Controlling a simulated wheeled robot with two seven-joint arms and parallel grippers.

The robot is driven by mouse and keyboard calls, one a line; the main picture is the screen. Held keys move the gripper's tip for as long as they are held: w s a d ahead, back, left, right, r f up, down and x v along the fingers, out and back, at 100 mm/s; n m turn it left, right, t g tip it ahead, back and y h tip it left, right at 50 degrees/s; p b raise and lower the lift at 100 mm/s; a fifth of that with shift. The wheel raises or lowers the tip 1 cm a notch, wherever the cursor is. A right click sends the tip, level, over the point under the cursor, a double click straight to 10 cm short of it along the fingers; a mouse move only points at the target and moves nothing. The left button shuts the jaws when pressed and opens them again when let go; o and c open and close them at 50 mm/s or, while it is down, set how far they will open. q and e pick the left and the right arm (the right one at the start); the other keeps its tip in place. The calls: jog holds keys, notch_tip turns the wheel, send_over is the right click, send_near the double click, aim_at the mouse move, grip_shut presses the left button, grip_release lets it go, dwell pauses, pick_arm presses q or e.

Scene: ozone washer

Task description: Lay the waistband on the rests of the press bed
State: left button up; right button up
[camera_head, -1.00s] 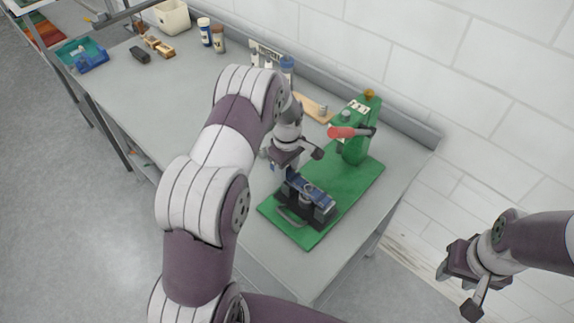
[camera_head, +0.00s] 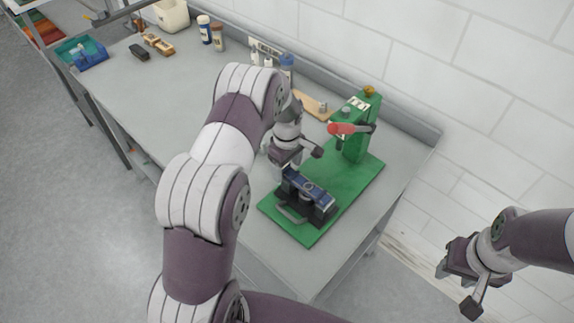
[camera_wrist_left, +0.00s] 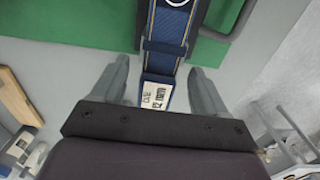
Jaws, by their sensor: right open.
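The blue waistband (camera_head: 309,188) lies along the top of the black press bed (camera_head: 322,214), on the green press base. In the left wrist view the waistband (camera_wrist_left: 170,30) runs down the middle, with a white printed label (camera_wrist_left: 157,95) at its near end. My left gripper (camera_head: 296,168) is just beyond the waistband's far-left end. In its own view the left gripper (camera_wrist_left: 160,85) is open, with the label end between its fingers and gaps on both sides. Contact with the rests beneath the band is hidden. My right gripper (camera_head: 457,290) is open and empty, off the bench at the right.
The green press column (camera_head: 358,140) with a red-handled lever (camera_head: 345,130) stands behind the bed. A wooden board (camera_head: 312,105) and bottles are near the wall.

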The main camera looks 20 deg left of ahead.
pick_arm(q)
jog(key=shift+r+m+b, duration=0.5)
jog(key=shift+r+b, duration=0.4)
jog(key=shift+r, duration=5.45)
jog(key=s+d+f+m+b, duration=0.1)
jog(key=s+d+m, duration=0.2)
jog(key=s+m, duration=0.3)
jog(key=s+d+f+m+t+b, duration=0.1)
jog(key=s+m, duration=0.6)
jog(key=s, duration=0.7)
jog(key=shift+s+d+f+b, duration=0.4)
jog(key=shift+d+b, duration=0.1)
jog(key=shift+d, duration=0.55)
jog(key=shift+s, duration=0.1)
